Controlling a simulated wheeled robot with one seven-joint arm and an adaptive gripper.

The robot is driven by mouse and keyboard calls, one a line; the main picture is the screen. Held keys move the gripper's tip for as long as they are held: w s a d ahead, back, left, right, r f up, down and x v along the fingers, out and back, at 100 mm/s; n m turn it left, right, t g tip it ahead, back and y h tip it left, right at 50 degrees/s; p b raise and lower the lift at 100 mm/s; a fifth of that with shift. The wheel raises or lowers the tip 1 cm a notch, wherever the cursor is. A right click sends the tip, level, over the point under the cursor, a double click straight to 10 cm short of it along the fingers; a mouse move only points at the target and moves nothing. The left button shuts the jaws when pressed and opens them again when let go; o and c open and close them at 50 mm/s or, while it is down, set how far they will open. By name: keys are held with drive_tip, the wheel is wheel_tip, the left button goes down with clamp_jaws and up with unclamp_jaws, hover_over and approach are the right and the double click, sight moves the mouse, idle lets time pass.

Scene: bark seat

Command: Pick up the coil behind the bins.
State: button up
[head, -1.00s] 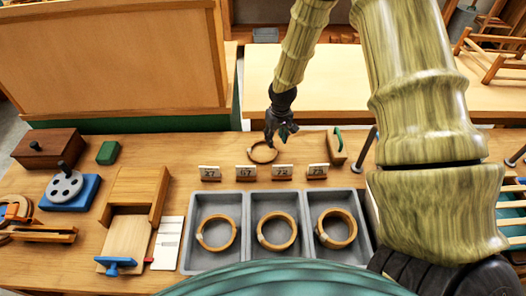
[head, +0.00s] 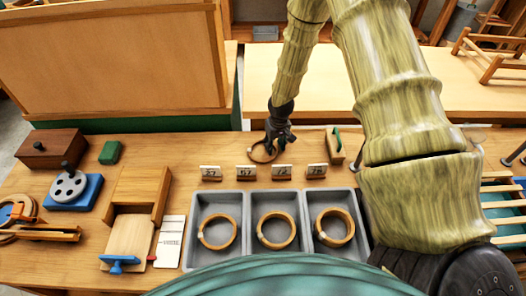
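The coil behind the bins (head: 257,157) is a small light-brown ring lying on the wooden bench, behind the row of number cards. My gripper (head: 271,149) is dark and points down at the coil's right side, overlapping it in the picture. Its fingers are small here, and I cannot tell whether they are open or shut, or whether they touch the coil. Three grey bins (head: 246,231) stand in front, each with one similar coil inside: left (head: 217,232), middle (head: 277,230) and right (head: 335,227).
Several number cards (head: 245,173) stand between the bins and the coil. A wooden block with a green strip (head: 334,146) stands right of my gripper. A green block (head: 110,153), a blue-based disc fixture (head: 70,190) and a wooden jig (head: 131,220) are at left.

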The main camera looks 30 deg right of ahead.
clamp_jaws()
drive_tip(key=shift+r, duration=0.1)
